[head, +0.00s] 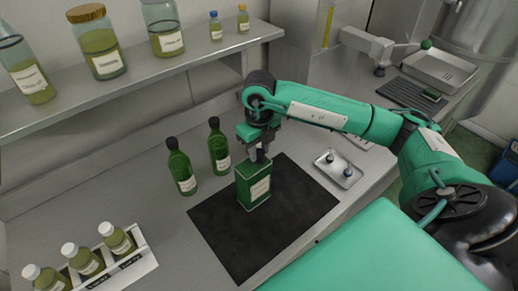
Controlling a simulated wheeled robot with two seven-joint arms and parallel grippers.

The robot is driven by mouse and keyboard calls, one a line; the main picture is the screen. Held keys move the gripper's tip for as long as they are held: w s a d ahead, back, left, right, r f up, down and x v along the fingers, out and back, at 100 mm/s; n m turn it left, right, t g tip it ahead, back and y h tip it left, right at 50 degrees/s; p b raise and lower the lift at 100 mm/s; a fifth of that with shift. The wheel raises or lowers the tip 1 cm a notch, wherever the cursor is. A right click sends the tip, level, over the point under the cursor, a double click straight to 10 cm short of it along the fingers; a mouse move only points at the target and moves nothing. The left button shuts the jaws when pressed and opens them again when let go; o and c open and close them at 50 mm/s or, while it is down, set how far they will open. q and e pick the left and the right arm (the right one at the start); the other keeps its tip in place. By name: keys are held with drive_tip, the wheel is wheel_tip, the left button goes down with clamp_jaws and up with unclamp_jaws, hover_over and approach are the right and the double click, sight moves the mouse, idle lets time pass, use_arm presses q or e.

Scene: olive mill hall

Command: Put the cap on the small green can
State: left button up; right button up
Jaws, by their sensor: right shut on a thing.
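The small green can (254,188) is a dark green rectangular tin with a pale label. It stands upright on a black mat (219,231). My right gripper (259,156) points down just over the can's top. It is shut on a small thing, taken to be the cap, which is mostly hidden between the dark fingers. I cannot tell whether the cap touches the can's opening, which is also hidden. My left gripper is not in view.
A small metal tray (350,182) with two small knob-like pieces lies right of the can. Two dark green bottles (181,170) (218,148) stand close on its left. A rack (142,264) of capped sample bottles is at the lower left. A shelf (178,59) with jars runs above.

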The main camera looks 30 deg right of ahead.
drive_tip(key=shift+f+b, duration=0.15)
drive_tip(key=shift+b, duration=0.25)
idle(0.5)
drive_tip(key=o, duration=0.9)
drive_tip(key=shift+c, duration=1.1)
